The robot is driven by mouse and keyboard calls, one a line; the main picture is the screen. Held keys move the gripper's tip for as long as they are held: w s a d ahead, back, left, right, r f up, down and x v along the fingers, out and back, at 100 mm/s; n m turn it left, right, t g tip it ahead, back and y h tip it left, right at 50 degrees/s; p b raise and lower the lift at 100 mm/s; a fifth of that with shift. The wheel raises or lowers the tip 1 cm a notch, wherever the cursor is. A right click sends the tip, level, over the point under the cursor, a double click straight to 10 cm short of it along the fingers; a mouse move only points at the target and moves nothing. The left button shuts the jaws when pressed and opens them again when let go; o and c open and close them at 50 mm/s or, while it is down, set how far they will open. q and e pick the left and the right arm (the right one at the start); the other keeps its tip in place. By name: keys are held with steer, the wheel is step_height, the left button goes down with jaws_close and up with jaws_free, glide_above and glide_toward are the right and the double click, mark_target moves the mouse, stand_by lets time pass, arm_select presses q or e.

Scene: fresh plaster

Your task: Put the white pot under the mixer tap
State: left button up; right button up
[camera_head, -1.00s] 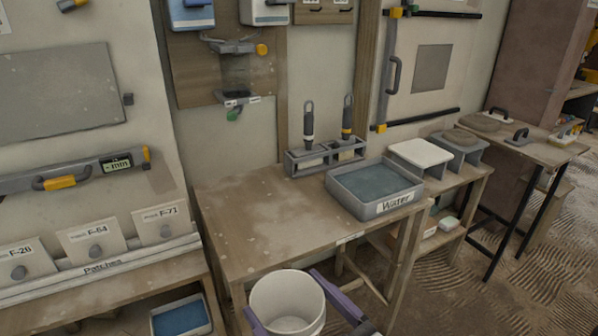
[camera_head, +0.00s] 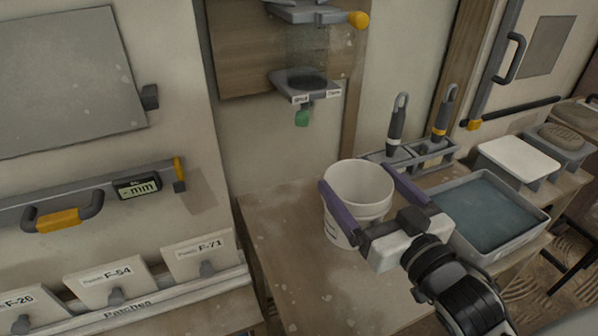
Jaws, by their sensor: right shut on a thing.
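The white pot (camera_head: 352,205) is upright over the wooden table, and I cannot tell whether its base touches the top. My right gripper (camera_head: 355,177) is shut on the pot, with its purple fingers on either side of the pot's wall. The mixer (camera_head: 306,50) hangs on a wooden board on the wall, a clear vessel between grey brackets. Its green tap (camera_head: 302,118) points down below the lower bracket. The pot is right of the tap and lower in the picture, not under it. My left gripper is not in view.
The table (camera_head: 290,260) is clear left of the pot. A grey water tray (camera_head: 487,212) stands to the right, and a rack with two handled tools (camera_head: 415,155) stands behind. Labelled patches (camera_head: 110,280) and a level (camera_head: 70,205) are at the left.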

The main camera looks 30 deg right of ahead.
mark_target(351, 169)
steer(key=shift+w+b, duration=0.9)
steer(key=shift+w, duration=0.1)
steer(key=shift+w+d+r, duration=0.1)
steer(key=shift+w+r, duration=0.05)
steer(key=shift+w, duration=0.3)
steer(key=shift+w+d+r, duration=0.1)
steer(key=shift+w+r, duration=0.05)
steer(key=shift+w, duration=0.3)
steer(key=w+p, duration=0.1)
steer(key=w, duration=1.4)
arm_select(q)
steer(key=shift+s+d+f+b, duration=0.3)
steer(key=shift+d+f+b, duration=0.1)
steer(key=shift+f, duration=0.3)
arm_select(e)
step_height(351, 169, down, 7)
steer(key=shift+w+d+f, duration=0.2)
steer(key=shift+w+d, duration=0.15)
steer(key=shift+d, duration=0.05)
steer(key=shift+f, duration=0.15)
steer(key=o, duration=1.2)
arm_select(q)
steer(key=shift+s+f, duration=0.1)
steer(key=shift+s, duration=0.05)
